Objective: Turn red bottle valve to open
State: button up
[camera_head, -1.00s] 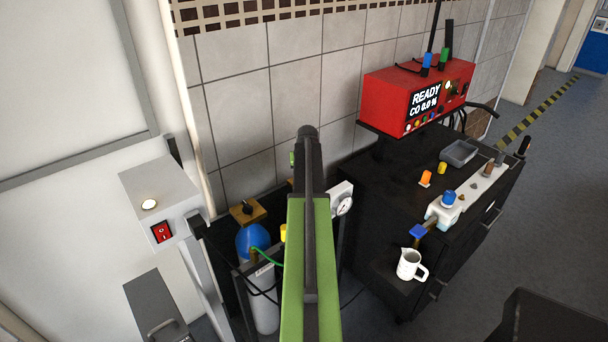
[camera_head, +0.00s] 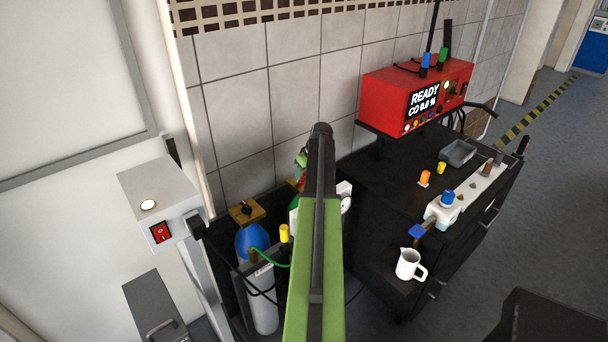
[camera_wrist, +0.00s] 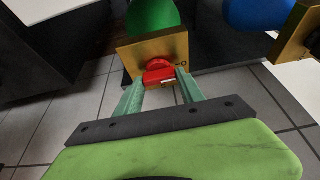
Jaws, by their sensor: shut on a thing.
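In the wrist view the red bottle valve (camera_wrist: 158,75) is a small red handle on the front of a brass block (camera_wrist: 148,50). A green bottle top (camera_wrist: 152,14) shows behind the block. My gripper (camera_wrist: 160,82) has one pale green finger on each side of the red handle and is shut on it. In the head view my arm covers most of the valve and the green bottle. Only a small bit of red and green shows left of the arm tip.
A black cart (camera_head: 385,215) with a white jug (camera_head: 409,265) and a red analyser (camera_head: 415,92) is at right. A grey box with a red switch (camera_head: 160,232) is at left.

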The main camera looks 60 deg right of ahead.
dwell(0.4)
jog(key=o, duration=1.4)
jog(key=shift+c, duration=0.2)
jog(key=shift+r, duration=0.1)
jog(key=p+v, duration=1.6)
jog(key=v, duration=0.1)
jog(key=shift+r, duration=0.15)
